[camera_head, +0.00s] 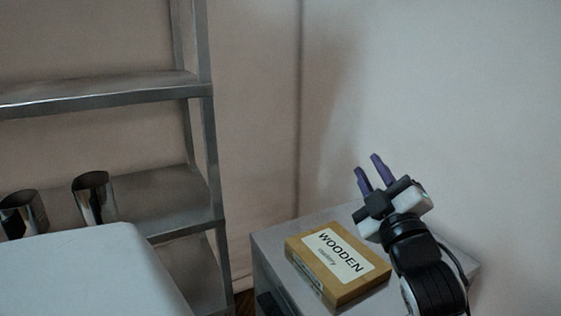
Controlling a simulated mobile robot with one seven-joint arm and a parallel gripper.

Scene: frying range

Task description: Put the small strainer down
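My gripper (369,165) is raised above a grey cabinet at the right. Its two purple fingers point up and are apart, with nothing seen between them. No small strainer shows in this view.
A wooden box labelled "WOODEN" (337,262) lies on the grey cabinet top (285,234), left of my arm. A metal shelf rack (150,205) stands at the left with two shiny metal cups (94,197) (24,212). A white rounded surface (95,270) fills the lower left. Walls close off the back and right.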

